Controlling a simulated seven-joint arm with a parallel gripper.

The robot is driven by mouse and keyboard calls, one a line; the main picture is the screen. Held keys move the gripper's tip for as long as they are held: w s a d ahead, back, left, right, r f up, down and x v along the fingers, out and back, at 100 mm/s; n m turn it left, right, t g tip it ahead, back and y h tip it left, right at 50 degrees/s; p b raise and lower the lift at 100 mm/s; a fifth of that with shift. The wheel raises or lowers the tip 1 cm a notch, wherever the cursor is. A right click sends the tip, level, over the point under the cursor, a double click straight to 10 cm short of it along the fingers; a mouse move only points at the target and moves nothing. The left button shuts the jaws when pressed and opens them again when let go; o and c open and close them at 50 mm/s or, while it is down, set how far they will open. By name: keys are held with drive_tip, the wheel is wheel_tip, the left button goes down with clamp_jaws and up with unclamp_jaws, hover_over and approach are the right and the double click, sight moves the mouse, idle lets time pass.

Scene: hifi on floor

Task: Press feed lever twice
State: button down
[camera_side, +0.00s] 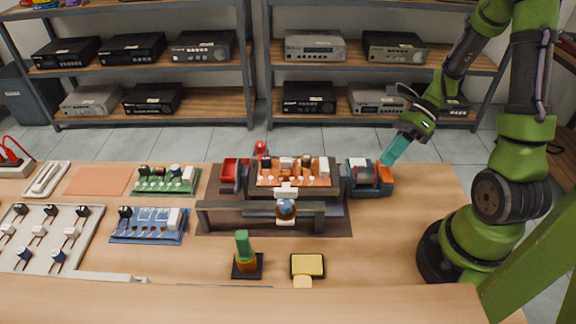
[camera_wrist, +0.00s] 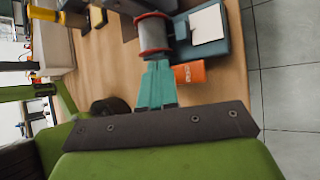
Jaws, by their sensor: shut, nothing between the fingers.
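The feeder (camera_side: 357,190) is a small dark blue unit with orange-red parts at the right of the bench fixture. In the wrist view, its body (camera_wrist: 221,48) carries a reel with red rims (camera_wrist: 153,35) and a white pad. An orange lever (camera_wrist: 189,73) sticks out from its near side; it also shows in the side view (camera_side: 386,177). My gripper (camera_side: 386,162) is shut and empty, its teal fingers pointing down at the feeder's right end. In the wrist view, the fingertips (camera_wrist: 157,64) are beside the lever, to its left. I cannot tell whether they touch anything.
A circuit board (camera_side: 290,172) sits in the raised fixture (camera_side: 260,213) left of the feeder. A brush in a stand (camera_side: 246,260) and a yellow sponge (camera_side: 308,265) are at the front. Trays and boards fill the left. Bare wood lies right of the feeder.

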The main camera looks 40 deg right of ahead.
sight(385, 168)
drive_tip(key=shift+r, duration=2.45)
idle(0.6)
drive_tip(key=shift+a, duration=0.2)
drive_tip(key=r, duration=0.3)
drive_tip(key=shift+d+r, duration=0.2)
drive_tip(key=shift+r, duration=0.2)
drive_tip(key=shift+f, duration=4.45)
